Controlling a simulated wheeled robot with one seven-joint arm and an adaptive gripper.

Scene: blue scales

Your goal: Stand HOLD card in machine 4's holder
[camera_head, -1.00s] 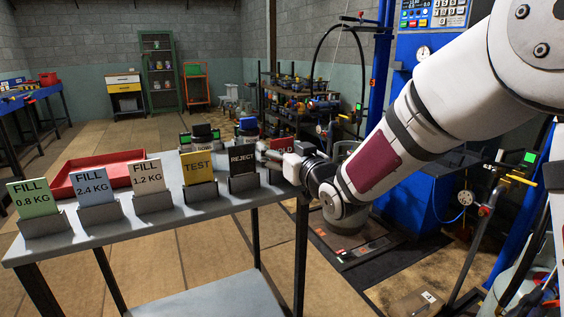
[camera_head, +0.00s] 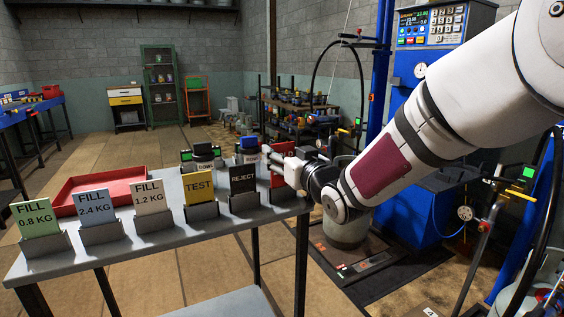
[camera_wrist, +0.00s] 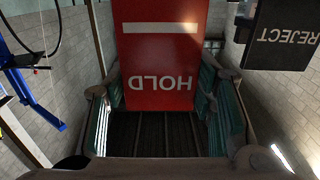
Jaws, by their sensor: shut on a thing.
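The red HOLD card (camera_wrist: 160,60) fills the middle of the wrist view, its lettering upside down there. My gripper (camera_wrist: 162,92) is shut on it, with one finger at each side edge. In the head view my gripper (camera_head: 276,160) is at the right end of the card rack, beside the black REJECT card (camera_head: 243,180). The HOLD card (camera_head: 289,151) is mostly hidden behind the gripper there, with its top level above REJECT's. A blue machine (camera_head: 408,110) with a control panel stands at the right. I cannot read its number or make out machine 4's holder.
The grey rack table (camera_head: 130,250) carries the TEST card (camera_head: 200,188) and several FILL cards in holders, with a red tray (camera_head: 75,185) behind. Small devices stand behind REJECT. A post with a green-lit box (camera_head: 528,172) and hoses stand at the right. Floor at centre left is clear.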

